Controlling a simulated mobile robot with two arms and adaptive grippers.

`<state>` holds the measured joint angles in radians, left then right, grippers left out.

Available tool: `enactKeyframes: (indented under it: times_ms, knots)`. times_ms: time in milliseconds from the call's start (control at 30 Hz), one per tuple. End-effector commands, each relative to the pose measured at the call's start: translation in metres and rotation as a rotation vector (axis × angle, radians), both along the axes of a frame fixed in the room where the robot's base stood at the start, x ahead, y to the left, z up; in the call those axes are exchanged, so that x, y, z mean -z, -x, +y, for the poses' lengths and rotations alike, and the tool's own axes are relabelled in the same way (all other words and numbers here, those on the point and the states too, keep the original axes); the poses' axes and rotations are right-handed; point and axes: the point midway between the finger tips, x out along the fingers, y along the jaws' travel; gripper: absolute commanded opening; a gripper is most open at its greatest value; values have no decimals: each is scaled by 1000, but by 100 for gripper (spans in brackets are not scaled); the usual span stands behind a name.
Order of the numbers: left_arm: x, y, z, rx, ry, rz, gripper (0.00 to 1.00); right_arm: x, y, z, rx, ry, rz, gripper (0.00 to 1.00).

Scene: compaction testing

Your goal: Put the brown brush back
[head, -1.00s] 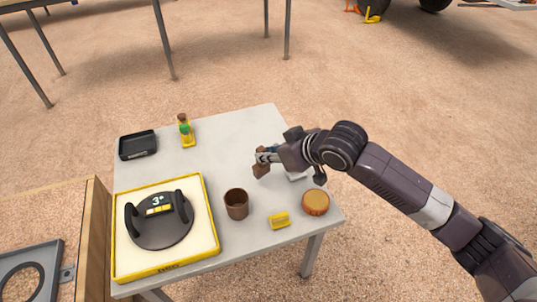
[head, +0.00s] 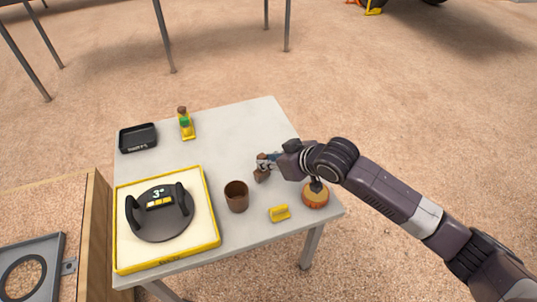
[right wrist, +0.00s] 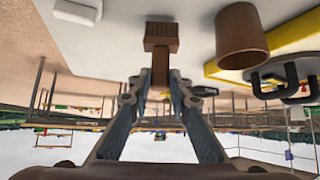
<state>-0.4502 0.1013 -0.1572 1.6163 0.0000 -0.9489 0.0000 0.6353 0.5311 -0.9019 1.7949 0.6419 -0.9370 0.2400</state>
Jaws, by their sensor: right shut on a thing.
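The brown brush (head: 262,174) is in my right gripper (head: 269,163), over the right half of the grey table (head: 215,140). In the right wrist view, the fingers (right wrist: 160,88) are shut on the brush's narrow handle, and its blocky brown end (right wrist: 161,37) points away from the gripper. Whether the brush touches the tabletop is hard to tell. A brown cup (head: 236,196) stands to the left and nearer; it also shows in the right wrist view (right wrist: 242,40). My left gripper is out of view.
A yellow-rimmed tray (head: 214,215) with a black handled device (head: 160,222) fills the table's near left. A yellow block (head: 279,213) and a round orange-brown piece (head: 316,200) lie near right. A black tray (head: 138,137) and yellow-green item (head: 186,124) stand far left.

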Motion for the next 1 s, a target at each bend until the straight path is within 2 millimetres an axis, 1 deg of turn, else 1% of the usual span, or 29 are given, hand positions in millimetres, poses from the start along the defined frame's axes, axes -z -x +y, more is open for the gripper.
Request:
enactKeyframes:
  times_ms: [100,233,567,900,933,1000]
  knots:
    - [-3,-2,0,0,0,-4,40,4,0,0,0,-1,-1,0]
    - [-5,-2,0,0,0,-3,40,5,0,0,0,-1,-1,0]
    - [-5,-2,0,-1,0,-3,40,6,0,0,0,-1,-1,0]
    - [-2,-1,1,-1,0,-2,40,12,0,0,1,-1,0,0]
    - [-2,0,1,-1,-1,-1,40,12,0,0,1,-1,0,19]
    - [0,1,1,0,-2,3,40,12,0,0,0,-1,-1,27]
